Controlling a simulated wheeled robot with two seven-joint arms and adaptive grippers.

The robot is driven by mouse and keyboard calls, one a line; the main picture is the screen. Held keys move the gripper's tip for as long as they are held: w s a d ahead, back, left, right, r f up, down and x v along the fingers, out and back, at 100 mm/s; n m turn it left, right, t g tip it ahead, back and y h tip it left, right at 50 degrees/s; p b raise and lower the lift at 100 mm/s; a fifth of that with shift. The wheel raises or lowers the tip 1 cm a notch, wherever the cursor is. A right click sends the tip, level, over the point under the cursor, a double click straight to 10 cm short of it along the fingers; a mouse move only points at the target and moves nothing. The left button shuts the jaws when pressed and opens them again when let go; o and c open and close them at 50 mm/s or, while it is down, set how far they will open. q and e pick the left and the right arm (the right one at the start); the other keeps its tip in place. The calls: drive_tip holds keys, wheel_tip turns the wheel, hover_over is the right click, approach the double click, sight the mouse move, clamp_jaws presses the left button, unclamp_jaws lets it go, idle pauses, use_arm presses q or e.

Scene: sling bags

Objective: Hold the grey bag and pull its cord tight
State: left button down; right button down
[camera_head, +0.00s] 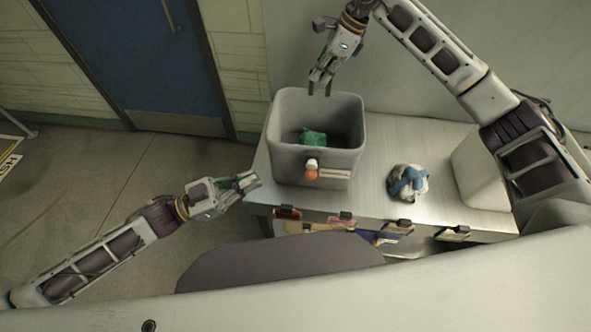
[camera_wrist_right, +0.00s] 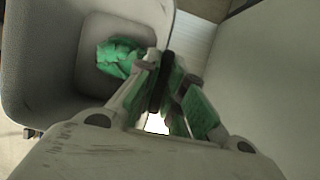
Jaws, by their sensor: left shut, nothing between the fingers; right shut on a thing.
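The grey bag (camera_head: 277,130) stands upright and open-topped on the table. It also fills the left side of the right wrist view (camera_wrist_right: 45,75). A white and orange toggle (camera_head: 311,171) with a short pale strip beside it is on the bag's front; I cannot tell whether this is the cord. My right gripper (camera_head: 320,92) points down at the bag's back rim and is shut on it; in its wrist view the fingers (camera_wrist_right: 168,82) meet at the bag's edge. My left gripper (camera_head: 253,181) is shut and empty, left of the bag near the table edge, apart from the bag.
A green crumpled thing (camera_head: 313,137) lies inside the bag. A blue and white bundle (camera_head: 408,183) lies on the table (camera_head: 375,205) to the right. A pale container (camera_head: 480,175) stands further right. Coloured tags (camera_head: 340,219) line the table's front edge. A wall is close behind.

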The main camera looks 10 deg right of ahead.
use_arm(q)
drive_tip(key=shift+n, duration=0.4)
drive_tip(key=shift+d, duration=0.1)
wheel_tip(320, 180, up, 2)
hover_over(311, 174)
drive_tip(key=a, duration=0.6)
drive_tip(key=shift+s+d+f, duration=0.15)
drive_tip(key=shift+d+f, duration=0.45)
drive_tip(key=shift+f, duration=0.25)
drive_tip(key=shift+d+f, duration=0.25)
drive_tip(key=shift+f, duration=0.25)
drive_tip(key=shift+d+f, duration=0.2)
drive_tip(key=shift+f, duration=0.3)
drive_tip(key=shift+f, duration=0.1)
